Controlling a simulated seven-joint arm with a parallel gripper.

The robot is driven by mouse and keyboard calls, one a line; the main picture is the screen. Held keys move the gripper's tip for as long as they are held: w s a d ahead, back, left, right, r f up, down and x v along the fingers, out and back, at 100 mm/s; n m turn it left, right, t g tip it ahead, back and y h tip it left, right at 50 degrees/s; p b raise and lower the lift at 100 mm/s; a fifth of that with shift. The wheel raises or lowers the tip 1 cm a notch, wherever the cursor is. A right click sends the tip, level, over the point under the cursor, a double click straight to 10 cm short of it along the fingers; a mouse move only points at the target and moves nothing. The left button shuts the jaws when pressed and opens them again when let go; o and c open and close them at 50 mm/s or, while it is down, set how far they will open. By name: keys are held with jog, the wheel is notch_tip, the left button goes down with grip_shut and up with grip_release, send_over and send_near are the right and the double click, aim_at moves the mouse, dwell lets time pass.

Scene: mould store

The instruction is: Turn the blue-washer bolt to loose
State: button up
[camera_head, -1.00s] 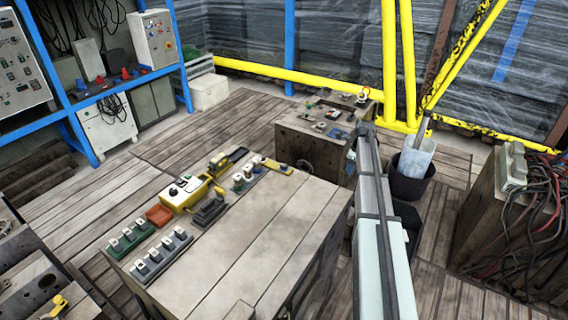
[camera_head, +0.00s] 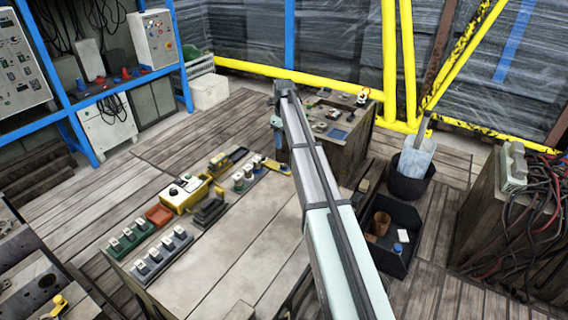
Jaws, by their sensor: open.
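My gripper (camera_head: 282,157) hangs at the far end of my arm, over the far right edge of the workbench (camera_head: 235,262). It is small and partly hidden by the arm, but open, with nothing seen in it. Just left of it a yellow plate (camera_head: 277,167) lies at the bench's far corner. A short row of pale knobs on a blue-grey base (camera_head: 243,179) stands left of that plate. A blue-washer bolt cannot be picked out with certainty at this size, and neither can any contact with the gripper.
A yellow box (camera_head: 183,194), a red-brown tray (camera_head: 159,214), a green block (camera_head: 130,238) and a grey block (camera_head: 162,254) with knobs line the bench's left side. The bench's middle is bare. A second bench (camera_head: 345,142) stands behind. A black bin (camera_head: 395,245) stands on the right.

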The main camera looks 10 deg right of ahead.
aim_at(284, 164)
notch_tip(284, 164, down, 12)
jog(key=shift+r, duration=0.1)
dwell(0.4)
grip_shut()
dwell(0.5)
